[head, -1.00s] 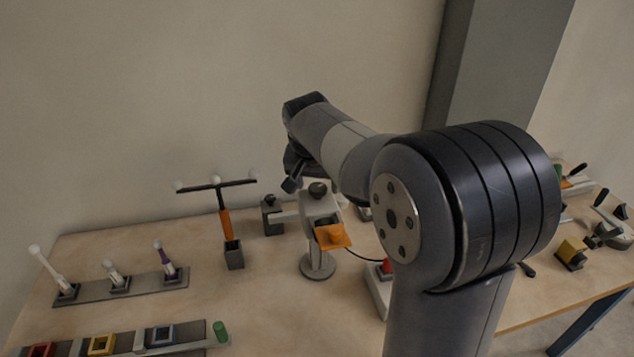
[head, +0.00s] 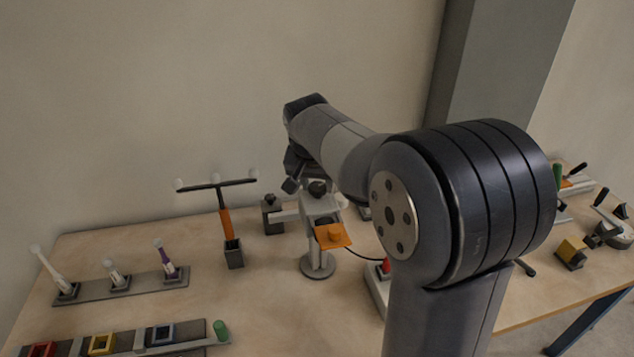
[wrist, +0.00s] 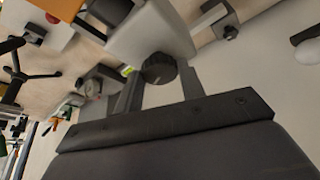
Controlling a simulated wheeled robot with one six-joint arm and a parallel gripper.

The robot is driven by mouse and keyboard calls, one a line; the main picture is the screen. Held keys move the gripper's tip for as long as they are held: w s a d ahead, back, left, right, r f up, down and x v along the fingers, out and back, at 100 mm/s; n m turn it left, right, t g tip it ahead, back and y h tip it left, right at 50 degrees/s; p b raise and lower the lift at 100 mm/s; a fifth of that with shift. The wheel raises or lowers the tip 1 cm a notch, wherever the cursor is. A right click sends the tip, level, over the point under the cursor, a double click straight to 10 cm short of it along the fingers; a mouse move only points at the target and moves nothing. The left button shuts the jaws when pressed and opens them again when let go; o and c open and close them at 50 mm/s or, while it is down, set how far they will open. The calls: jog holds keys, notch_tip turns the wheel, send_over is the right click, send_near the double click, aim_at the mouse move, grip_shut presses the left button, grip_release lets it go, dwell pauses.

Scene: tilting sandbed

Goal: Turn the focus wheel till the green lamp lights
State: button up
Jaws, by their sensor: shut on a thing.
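The focus wheel is a dark ridged knob (wrist: 158,68) on a pale grey instrument body (wrist: 150,35) in the wrist view. My gripper (wrist: 158,82) has one finger on each side of the wheel and is shut on it. In the head view the instrument (head: 320,206) stands on a round foot with an orange plate (head: 333,236) at its front, and the dark knob (head: 318,189) shows at its top, beside my gripper (head: 297,186). A small yellow-green spot (wrist: 127,71) shows beside the instrument in the wrist view; I cannot tell whether it is the lamp or lit.
A dark clamp-like block (head: 271,214) stands left of the instrument, with a T-shaped stand (head: 225,222) further left. A box with a red top (head: 386,266) stands to the right, partly behind my arm. Bare tabletop lies at front centre.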

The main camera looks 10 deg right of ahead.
jog(key=shift+m, duration=0.3)
jog(key=m+h, duration=0.1)
jog(key=m, duration=0.1)
jog(key=shift+w+a+m+g, duration=0.1)
jog(key=shift+a+m+g, duration=0.05)
jog(key=shift+m+g, duration=0.2)
jog(key=m+g+h+p, duration=0.1)
jog(key=m, duration=0.3)
jog(key=shift+w+m, duration=0.15)
jog(key=shift+m, duration=0.2)
jog(key=m+g, duration=0.1)
jog(key=m+p, duration=0.1)
jog(key=m, duration=0.1)
jog(key=shift+w+a+r+m+g+h, duration=0.1)
jog(key=shift+m+g+h, duration=0.2)
jog(key=shift+g+h, duration=0.1)
jog(key=shift+w+m+g+p, duration=0.1)
jog(key=shift+m+g+p, duration=0.45)
jog(key=shift+m, duration=1.15)
jog(key=o, duration=1)
